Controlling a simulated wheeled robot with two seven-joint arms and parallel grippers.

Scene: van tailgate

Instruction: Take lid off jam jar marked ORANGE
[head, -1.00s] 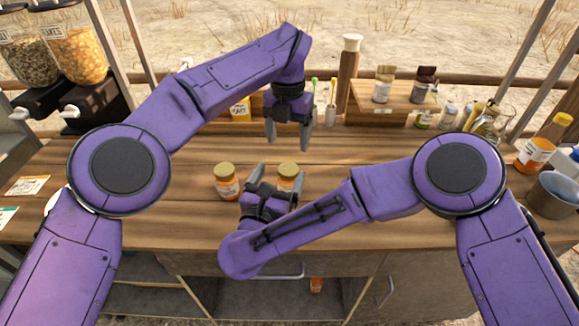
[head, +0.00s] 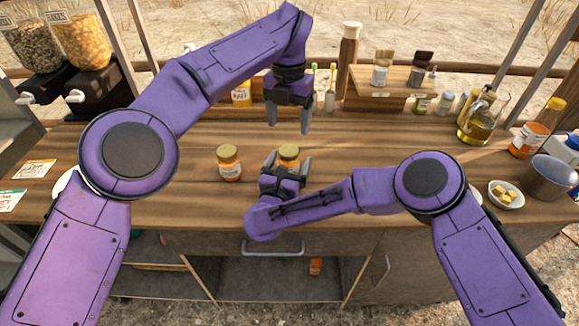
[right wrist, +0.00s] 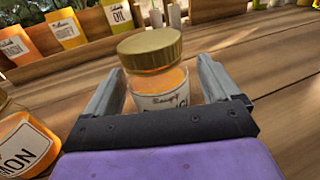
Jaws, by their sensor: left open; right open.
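Two orange jars with gold lids stand upright on the wooden counter. The left jar (head: 229,164) stands apart from my grippers. The right jar (head: 289,152) is partly hidden by my right gripper (head: 287,163), whose open fingers sit on either side of it. In the right wrist view this jar (right wrist: 160,85) wears its gold lid (right wrist: 150,48) and stands between the fingers (right wrist: 160,88). My left gripper (head: 288,119) is open and empty, pointing down above the counter behind the jars.
An oil jug (head: 476,125), bottle (head: 530,130), bowl of yellow cubes (head: 506,197) and pot (head: 549,175) stand right. The counter's middle is largely clear.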

